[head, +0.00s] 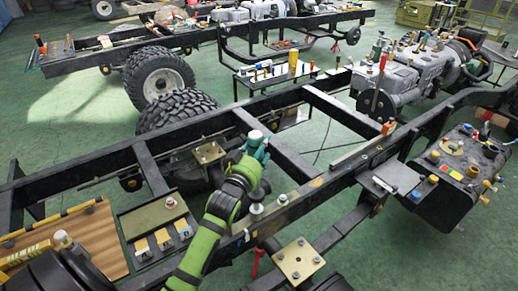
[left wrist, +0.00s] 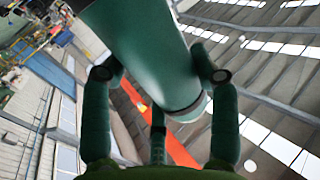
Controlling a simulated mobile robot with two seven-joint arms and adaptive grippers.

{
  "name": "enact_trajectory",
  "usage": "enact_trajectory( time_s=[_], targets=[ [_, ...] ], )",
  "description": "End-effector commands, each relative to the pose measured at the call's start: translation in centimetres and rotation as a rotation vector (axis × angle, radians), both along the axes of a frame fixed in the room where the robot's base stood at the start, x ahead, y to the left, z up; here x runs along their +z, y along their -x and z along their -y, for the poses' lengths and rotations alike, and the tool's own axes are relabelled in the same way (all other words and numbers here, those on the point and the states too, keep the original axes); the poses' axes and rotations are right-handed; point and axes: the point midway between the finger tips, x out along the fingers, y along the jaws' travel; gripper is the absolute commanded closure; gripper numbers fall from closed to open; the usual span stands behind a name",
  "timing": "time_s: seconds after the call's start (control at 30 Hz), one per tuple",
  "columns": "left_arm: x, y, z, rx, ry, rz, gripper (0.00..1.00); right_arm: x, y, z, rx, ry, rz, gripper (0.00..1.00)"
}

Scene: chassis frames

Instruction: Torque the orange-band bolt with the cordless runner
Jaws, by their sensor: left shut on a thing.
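My left gripper (head: 256,150) is above the near side of the black chassis frame (head: 316,183), on the green arm. In the left wrist view its dark green fingers (left wrist: 160,85) are shut on a large green cylinder (left wrist: 145,45) with a dark band near its lower end. The cylinder may be the body of the cordless runner; its working end is not clear. An orange piece (head: 388,127) stands on the frame rail to the right. Pale bolt-like pieces (head: 282,199) sit on the near rail. I cannot tell which bolt has the orange band. My right gripper is not in view.
Gold plates with studs lie at the frame (head: 208,152) and by the near rail (head: 298,250). A tray with yellow-marked blocks (head: 148,222) is at the left. A black tank (head: 455,180) is at the right. Large tyres (head: 158,77) and a second frame stand behind.

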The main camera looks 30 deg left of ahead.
Motion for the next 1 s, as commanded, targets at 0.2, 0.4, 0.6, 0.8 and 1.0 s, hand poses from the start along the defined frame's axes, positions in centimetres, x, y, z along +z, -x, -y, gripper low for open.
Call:
enact_trajectory(
  time_s=[0.2, 0.4, 0.6, 0.8, 1.0],
  targets=[
    [0.2, 0.0, 0.0, 0.0, -0.003, 0.011, 0.98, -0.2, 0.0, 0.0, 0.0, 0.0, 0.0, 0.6],
    [0.0, 0.0, 0.0, -0.001, -0.003, 0.011, 0.98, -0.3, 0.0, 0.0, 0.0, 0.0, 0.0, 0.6],
    [-0.2, 0.0, 0.0, -0.001, -0.003, 0.011, 0.98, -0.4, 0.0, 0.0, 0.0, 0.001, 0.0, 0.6],
    [-0.5, 0.0, 0.0, 0.0, -0.003, 0.011, 0.98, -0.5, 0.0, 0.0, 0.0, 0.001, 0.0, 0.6],
    [-0.8, 0.0, 0.0, 0.0, -0.003, 0.009, 0.98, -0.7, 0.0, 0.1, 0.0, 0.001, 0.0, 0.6]
  ],
)
